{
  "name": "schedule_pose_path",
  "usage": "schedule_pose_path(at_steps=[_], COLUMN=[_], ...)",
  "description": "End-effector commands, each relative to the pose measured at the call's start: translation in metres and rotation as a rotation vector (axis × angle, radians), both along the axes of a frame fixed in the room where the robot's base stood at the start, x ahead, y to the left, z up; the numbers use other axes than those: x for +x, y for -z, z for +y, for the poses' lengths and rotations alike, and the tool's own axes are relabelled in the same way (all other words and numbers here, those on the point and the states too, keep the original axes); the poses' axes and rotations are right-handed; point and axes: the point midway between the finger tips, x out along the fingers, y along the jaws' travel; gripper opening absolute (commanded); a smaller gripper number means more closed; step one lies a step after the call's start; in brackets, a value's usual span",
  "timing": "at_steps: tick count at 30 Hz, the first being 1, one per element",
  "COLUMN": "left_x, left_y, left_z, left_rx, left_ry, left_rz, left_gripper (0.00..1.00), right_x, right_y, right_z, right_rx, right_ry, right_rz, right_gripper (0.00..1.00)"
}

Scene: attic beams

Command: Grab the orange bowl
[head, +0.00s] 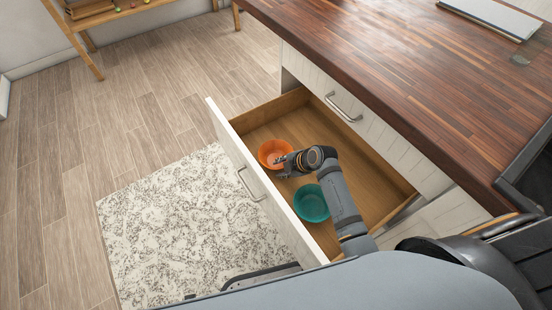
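The orange bowl (272,149) sits in the open wooden drawer (262,122), toward its far-left part. My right gripper (281,167) reaches down into the drawer at the bowl's right-hand, near side. Its fingertips overlap the bowl's edge in the picture; I cannot tell whether they touch it or how far apart the fingers are. A teal bowl (311,204) sits in the same drawer, nearer to me and just left of my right forearm. My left gripper is not in view.
The drawer's white front panel (228,145) stands left of the bowls. A dark wooden countertop (400,70) overhangs on the right, with a handled drawer front (345,100) below it. A patterned rug (180,230) lies on the floor at left.

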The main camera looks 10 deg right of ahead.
Motion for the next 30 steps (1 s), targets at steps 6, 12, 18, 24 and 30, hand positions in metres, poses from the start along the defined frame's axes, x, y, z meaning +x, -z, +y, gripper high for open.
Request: schedule_pose_path(at_steps=[6,12,18,24,30], left_x=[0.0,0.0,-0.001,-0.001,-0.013], left_y=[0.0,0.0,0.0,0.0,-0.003], left_z=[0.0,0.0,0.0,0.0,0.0], left_rx=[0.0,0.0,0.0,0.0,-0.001], left_ry=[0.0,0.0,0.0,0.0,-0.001], left_rz=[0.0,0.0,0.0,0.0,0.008], left_gripper=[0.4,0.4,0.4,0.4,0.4], right_x=[0.0,0.0,0.0,0.0,0.001], right_y=[-0.001,-0.001,0.0,-0.001,-0.032], right_z=[0.0,0.0,0.0,0.0,0.0], right_rx=[0.0,0.0,0.0,0.0,-0.001], right_ry=[0.0,0.0,0.0,0.0,0.0], right_rz=[0.0,0.0,0.0,-0.001,-0.007], right_gripper=[0.19,0.0,0.0,0.0,0.0])
